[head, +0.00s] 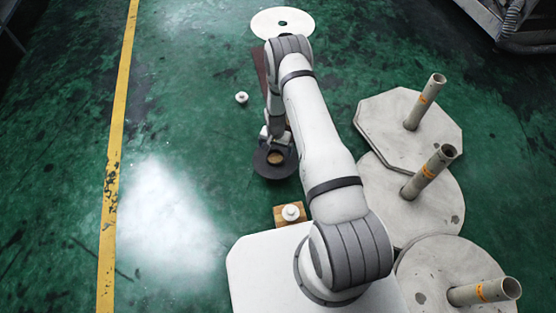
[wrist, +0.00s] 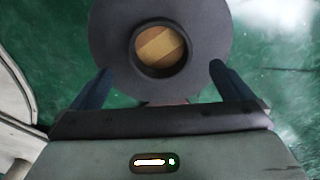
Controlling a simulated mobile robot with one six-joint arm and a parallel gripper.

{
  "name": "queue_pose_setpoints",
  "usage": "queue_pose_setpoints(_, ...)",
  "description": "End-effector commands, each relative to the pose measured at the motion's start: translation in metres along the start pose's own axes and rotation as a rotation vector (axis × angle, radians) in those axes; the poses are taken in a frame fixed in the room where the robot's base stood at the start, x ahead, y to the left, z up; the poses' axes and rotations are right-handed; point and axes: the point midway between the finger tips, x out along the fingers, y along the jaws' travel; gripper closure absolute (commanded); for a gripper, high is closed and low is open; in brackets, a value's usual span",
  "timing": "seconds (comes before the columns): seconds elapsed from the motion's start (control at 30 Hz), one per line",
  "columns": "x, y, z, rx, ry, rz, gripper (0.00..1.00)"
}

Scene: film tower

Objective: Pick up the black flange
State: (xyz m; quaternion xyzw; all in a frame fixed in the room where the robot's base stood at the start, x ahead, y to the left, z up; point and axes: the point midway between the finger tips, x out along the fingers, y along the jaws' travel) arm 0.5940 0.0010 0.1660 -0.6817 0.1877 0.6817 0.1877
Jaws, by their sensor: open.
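The black flange (head: 272,173) is a dark round disc with a raised ring around a central hole, left of my arm in the head view. A tan wooden surface shows through the hole. In the wrist view the flange (wrist: 113,35) fills the upper middle. My gripper (head: 276,140) is at the flange's far side in the head view, partly hidden by its own wrist. In the wrist view my gripper (wrist: 160,70) is open, with one finger on each side of the flange's lower part. I cannot tell whether the fingers touch it.
Several pale plates with upright tubes, such as this tube (head: 425,102), stand at the right. A white disc (head: 270,22) lies at the back. A white knob (head: 241,97) is on the floor, and another sits on a wooden block (head: 281,218). The green floor at left is clear.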

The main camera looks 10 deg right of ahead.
Motion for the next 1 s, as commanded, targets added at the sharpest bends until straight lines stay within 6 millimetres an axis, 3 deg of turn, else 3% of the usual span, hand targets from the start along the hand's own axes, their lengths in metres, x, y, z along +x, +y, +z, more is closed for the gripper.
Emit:
queue_pose_setpoints(0.27,0.043,0.0,0.001,-0.001,-0.001,0.001,0.01)
queue_pose_setpoints(0.53,0.045,-0.001,0.001,-0.001,0.0,0.0,0.01)
queue_pose_setpoints(1.0,0.045,-0.001,0.001,-0.002,0.0,0.0,0.39)
